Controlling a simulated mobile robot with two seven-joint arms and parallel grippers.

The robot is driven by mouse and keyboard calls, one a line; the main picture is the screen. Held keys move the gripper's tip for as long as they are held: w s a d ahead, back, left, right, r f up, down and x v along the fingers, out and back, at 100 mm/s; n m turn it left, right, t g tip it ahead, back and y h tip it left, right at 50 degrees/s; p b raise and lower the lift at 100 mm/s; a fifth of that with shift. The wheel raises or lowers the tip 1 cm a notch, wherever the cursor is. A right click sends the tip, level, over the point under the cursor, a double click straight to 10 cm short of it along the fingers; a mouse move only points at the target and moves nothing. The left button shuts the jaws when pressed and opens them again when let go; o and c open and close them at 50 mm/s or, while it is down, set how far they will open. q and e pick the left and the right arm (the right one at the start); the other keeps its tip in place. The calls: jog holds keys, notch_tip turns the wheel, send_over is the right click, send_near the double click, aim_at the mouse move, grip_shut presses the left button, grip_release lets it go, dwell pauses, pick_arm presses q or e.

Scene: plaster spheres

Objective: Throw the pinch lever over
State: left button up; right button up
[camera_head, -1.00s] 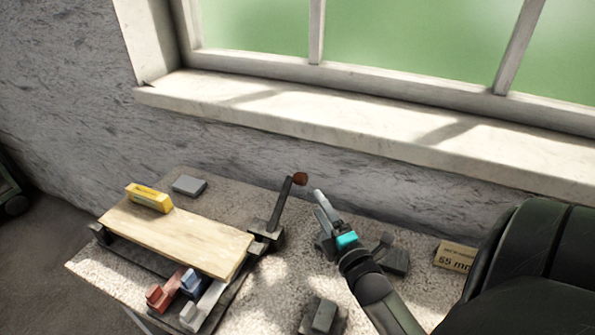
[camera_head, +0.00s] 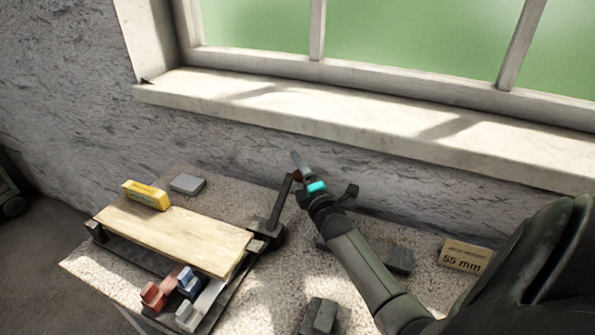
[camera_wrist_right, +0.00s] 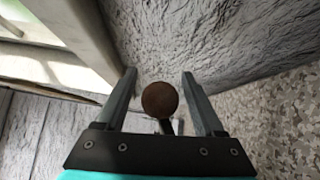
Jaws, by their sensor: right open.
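The pinch lever (camera_head: 280,205) is a dark arm rising from a dark pivot block at the right end of the wooden board, on the speckled table. It leans a little to the right. Its round brown knob (camera_wrist_right: 160,99) shows in the right wrist view between the two fingers, with a gap on either side. My right gripper (camera_head: 299,166) is open at the top of the lever and mostly hides the knob in the head view. In the right wrist view my right gripper (camera_wrist_right: 158,88) has its fingers apart around the knob. My left gripper is not in view.
A grey block (camera_head: 187,184) lies behind. Dark blocks (camera_head: 321,316) and a "55 mm" sign (camera_head: 465,257) stand right. The wall and windowsill (camera_head: 330,120) rise behind.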

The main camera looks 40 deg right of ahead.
jog(key=shift+w, duration=0.15)
grip_shut()
dwell(0.6)
jog(key=shift+f, duration=0.1)
dwell(0.8)
